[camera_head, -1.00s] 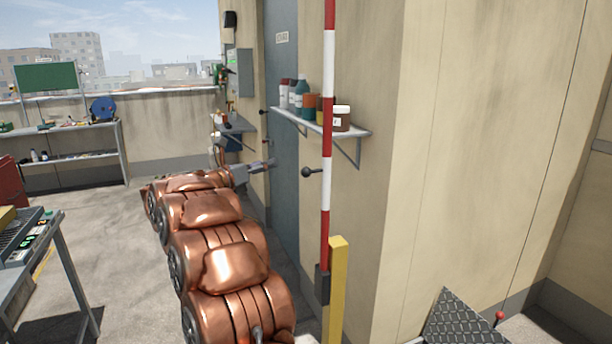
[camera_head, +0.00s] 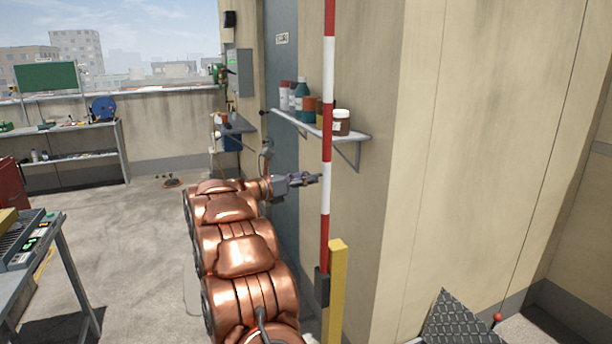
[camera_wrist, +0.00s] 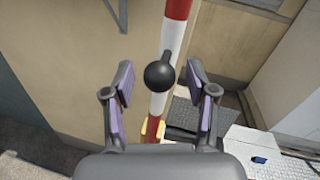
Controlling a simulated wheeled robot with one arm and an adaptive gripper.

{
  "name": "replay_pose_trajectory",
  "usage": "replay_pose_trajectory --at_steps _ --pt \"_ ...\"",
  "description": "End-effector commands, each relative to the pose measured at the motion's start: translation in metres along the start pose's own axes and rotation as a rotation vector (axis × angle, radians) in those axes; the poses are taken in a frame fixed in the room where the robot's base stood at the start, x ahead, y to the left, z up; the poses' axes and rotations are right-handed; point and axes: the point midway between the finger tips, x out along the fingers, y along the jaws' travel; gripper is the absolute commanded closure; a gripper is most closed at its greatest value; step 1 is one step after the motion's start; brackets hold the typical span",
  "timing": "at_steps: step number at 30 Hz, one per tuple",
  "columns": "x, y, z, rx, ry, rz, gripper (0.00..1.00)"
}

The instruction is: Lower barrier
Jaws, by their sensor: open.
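The barrier arm (camera_head: 327,130) is a red and white striped pole. It stands upright beside a yellow post (camera_head: 337,290), with a dark bracket (camera_head: 321,287) at its lower end. In the wrist view the pole (camera_wrist: 175,38) carries a black ball knob (camera_wrist: 159,74). My gripper (camera_head: 318,179) is at the pole in the head view, where it hides the knob. In the wrist view my gripper (camera_wrist: 160,88) is open, with its two fingers on either side of the knob. I see gaps between the knob and both fingers.
A wall shelf (camera_head: 335,134) with several bottles and jars is just behind the pole. A grey door (camera_head: 282,70) is in the wall. A table (camera_head: 50,255) stands at left; open floor (camera_head: 130,250) lies between.

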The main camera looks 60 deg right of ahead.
Motion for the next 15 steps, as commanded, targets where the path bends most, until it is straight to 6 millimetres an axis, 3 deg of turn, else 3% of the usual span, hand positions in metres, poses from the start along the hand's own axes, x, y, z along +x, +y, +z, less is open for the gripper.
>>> replay_pose_trajectory --at_steps 13,15 --pt "0.0074 0.0003 0.0 0.0 0.0 0.002 0.43" --pt "0.0073 0.0003 0.0001 0.0 0.0 0.002 0.5"
